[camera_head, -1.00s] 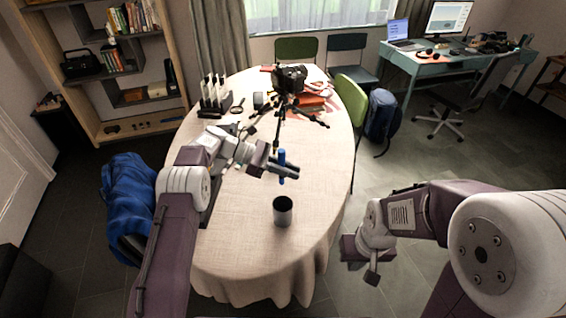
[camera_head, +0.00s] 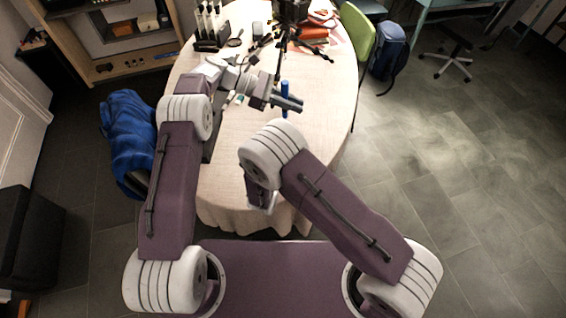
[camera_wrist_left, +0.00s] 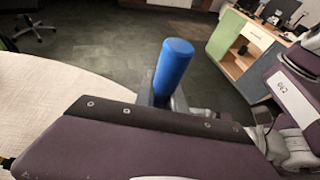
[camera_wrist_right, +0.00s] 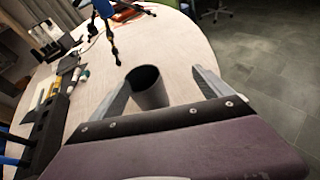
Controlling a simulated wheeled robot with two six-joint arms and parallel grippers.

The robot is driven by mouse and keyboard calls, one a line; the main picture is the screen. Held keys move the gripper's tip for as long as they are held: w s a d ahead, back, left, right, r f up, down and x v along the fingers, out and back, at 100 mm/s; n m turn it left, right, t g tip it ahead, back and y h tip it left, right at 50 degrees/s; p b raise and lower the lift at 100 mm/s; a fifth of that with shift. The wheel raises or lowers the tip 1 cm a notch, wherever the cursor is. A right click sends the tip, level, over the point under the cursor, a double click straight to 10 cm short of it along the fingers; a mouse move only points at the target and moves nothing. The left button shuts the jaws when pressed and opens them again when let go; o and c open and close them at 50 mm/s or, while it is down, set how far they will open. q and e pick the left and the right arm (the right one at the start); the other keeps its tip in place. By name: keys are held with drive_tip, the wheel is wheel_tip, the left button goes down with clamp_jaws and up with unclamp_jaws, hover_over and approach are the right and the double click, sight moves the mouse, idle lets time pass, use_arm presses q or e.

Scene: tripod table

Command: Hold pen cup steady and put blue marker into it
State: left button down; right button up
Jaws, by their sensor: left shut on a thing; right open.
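The blue marker (camera_head: 285,92) stands upright in the jaws of my left gripper (camera_head: 289,103), above the table. In the left wrist view the marker (camera_wrist_left: 172,72) rises from the shut fingers. The grey pen cup (camera_wrist_right: 150,90) stands upright on the table in the right wrist view, its dark open mouth showing. My right gripper (camera_wrist_right: 160,82) is open, one finger on each side of the cup; I cannot tell whether either touches it. In the head view my right arm hides the cup and the right fingers.
The cloth-covered table (camera_head: 235,125) has a black tripod (camera_head: 287,40) and red books (camera_head: 313,32) toward the back. A black rack with white items (camera_head: 212,25) stands at the back left. A green chair (camera_head: 357,32) is at the right edge. Bare cloth surrounds the cup.

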drive_tip(key=f+n+y, duration=0.1)
drive_tip(key=s+a+f+n+y, duration=0.1)
drive_tip(key=f, duration=0.1)
drive_tip(key=a+f+n+y, duration=0.1)
drive_tip(key=f, duration=0.1)
drive_tip(key=shift+s+a+f, duration=0.1)
drive_tip(key=shift+s+a, duration=0.1)
drive_tip(key=shift+s, duration=0.05)
drive_tip(key=shift+d+f, duration=0.1)
drive_tip(key=shift+f, duration=0.05)
drive_tip(key=x, duration=1.2)
drive_tip(key=c, duration=1.6)
use_arm(q)
wheel_tip(320, 180, down, 13)
